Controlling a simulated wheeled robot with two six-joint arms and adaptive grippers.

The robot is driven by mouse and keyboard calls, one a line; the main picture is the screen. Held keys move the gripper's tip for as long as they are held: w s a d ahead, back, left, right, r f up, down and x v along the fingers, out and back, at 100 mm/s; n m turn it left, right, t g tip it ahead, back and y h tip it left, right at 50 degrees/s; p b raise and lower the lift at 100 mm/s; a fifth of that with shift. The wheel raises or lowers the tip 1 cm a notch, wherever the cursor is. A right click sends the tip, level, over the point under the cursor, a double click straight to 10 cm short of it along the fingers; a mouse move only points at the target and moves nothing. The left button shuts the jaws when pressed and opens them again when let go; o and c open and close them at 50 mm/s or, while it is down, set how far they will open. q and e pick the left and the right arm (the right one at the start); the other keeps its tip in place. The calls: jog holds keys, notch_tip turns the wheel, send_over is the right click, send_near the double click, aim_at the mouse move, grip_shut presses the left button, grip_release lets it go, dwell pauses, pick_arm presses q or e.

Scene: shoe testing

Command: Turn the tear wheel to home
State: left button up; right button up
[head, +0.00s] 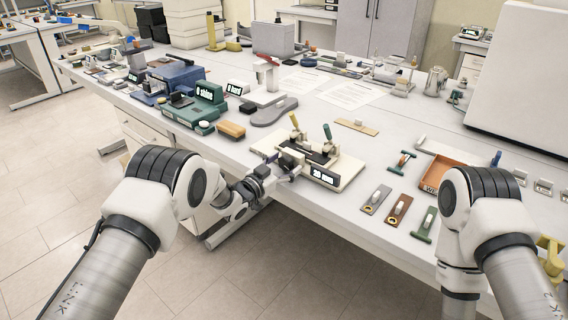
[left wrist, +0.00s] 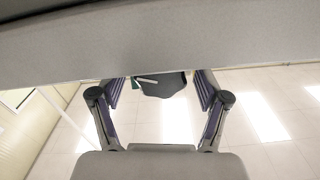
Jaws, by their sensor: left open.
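The tear tester (head: 335,170) is a cream-coloured base with two upright clamps, one with a yellow handle and one with a green handle. Its front display (head: 324,176) seems to read 20 mm. In the left wrist view a dark rounded piece with a pale bar, likely the tear wheel (left wrist: 162,86), shows below the grey table edge, partly hidden. My left gripper (head: 290,166) is at the table's front edge, at the left front of the tester. In the left wrist view its fingers (left wrist: 160,102) are apart, one on each side of the dark piece; contact is unclear. My right gripper is out of view.
A green device (head: 196,108) and a tan block (head: 231,130) stand left of the tester. Small handled plates (head: 399,208) and an orange tray (head: 452,172) lie to the right. The table's front edge is close.

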pick_arm(q)
jog(key=shift+c, duration=0.3)
jog(key=c, duration=1.1)
jog(key=shift+f+n, duration=0.1)
jog(key=shift+n, duration=0.3)
jog(key=shift+n+b, duration=0.55)
jog(key=shift+n, duration=2.45)
jog(key=shift+w, duration=0.1)
